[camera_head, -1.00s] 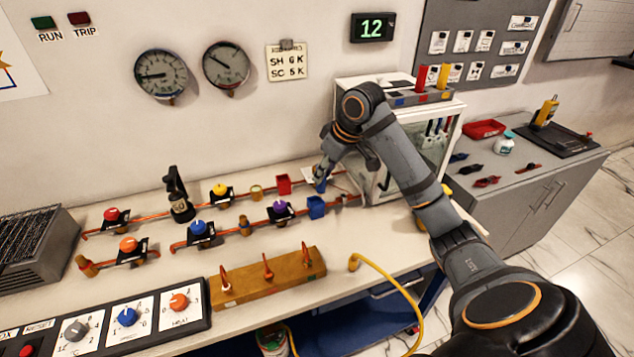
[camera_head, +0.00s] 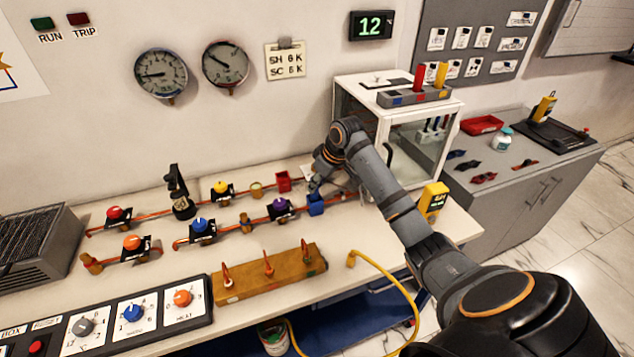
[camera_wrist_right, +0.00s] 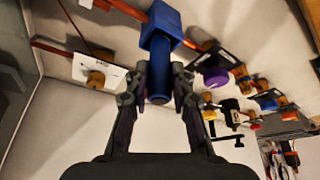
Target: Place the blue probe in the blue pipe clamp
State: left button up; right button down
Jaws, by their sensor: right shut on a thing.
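The blue pipe clamp (camera_head: 316,204) sits on the front copper pipe, right of the purple-knobbed valve. In the right wrist view the blue clamp (camera_wrist_right: 160,41) is a square block on the pipe. My right gripper (camera_head: 314,184) is just above and behind the clamp. In the wrist view my right gripper (camera_wrist_right: 159,92) is shut on the blue probe (camera_wrist_right: 159,82), a round blue rod between the fingers. The probe lines up with the clamp and appears to meet it; I cannot tell how deep it sits. The head view mostly hides the probe. My left gripper is out of view.
A red clamp (camera_head: 283,181) sits on the rear pipe close by. A glass-fronted cabinet (camera_head: 408,128) stands to the right, with a rack (camera_head: 412,97) of red and yellow probes on top. A wooden block (camera_head: 268,274) and a yellow cable (camera_head: 385,277) lie in front.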

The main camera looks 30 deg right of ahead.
jog(key=c, duration=1.1)
grip_release()
jog(key=shift+f, duration=0.15)
jog(key=shift+c, duration=0.2)
jog(key=b+v, duration=0.1)
jog(key=v, duration=1.1)
